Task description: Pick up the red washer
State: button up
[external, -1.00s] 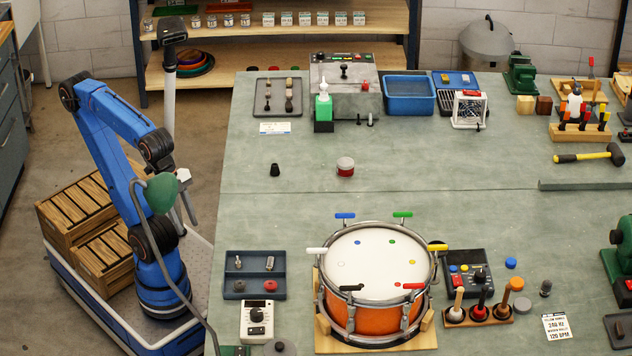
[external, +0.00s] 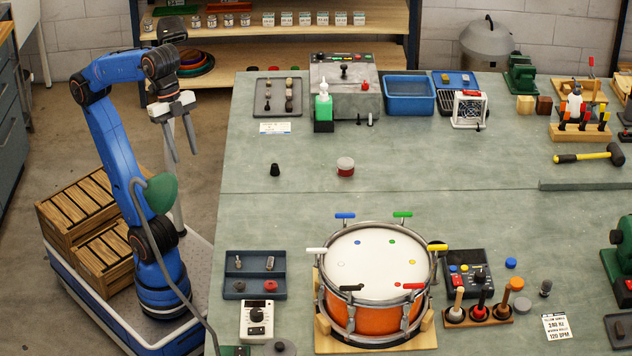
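A small red washer (external: 270,286) lies in the lower right compartment of the dark blue parts tray (external: 228,284), at the left edge of the bench. A dark washer (external: 239,286) lies in the lower left compartment, and small metal parts stand in the upper ones. My gripper (external: 184,157) is off the bench's left side, above the floor and well away from the tray. Its two fingers point down, apart, with nothing visible between them.
An orange drum (external: 366,319) with coloured tuning keys stands right of the tray. A white device with a knob (external: 257,321) sits just in front of the tray. A black knob (external: 275,170) and a small red-and-clear jar (external: 345,167) stand behind, with bare bench around them.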

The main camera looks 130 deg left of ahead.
jog(key=w+a+r+m+g+h, duration=0.15)
jog(key=w+m, duration=0.65)
jog(key=w, duration=1.2)
jog(key=w+a+f+m+g+h, duration=0.1)
jog(key=w+a+f+m, duration=0.1)
jog(key=w+m, duration=0.35)
jog(key=w+a+f+m+g+h, duration=0.1)
jog(key=w+a+m+g, duration=0.1)
jog(key=w, duration=0.7)
send_near(272, 283)
notch_tip(272, 283, down, 3)
jog(key=shift+r+m, duration=0.15)
jog(key=shift+m, duration=0.1)
jog(key=shift+h, duration=0.25)
jog(key=shift+d+x, duration=0.15)
jog(key=shift+x, duration=1.2)
jog(key=shift+d+x, duration=0.15)
jog(key=shift+x, duration=1.2)
jog(key=shift+s+r, duration=0.15)
jog(key=shift+r, duration=0.05)
jog(key=c, duration=0.8)
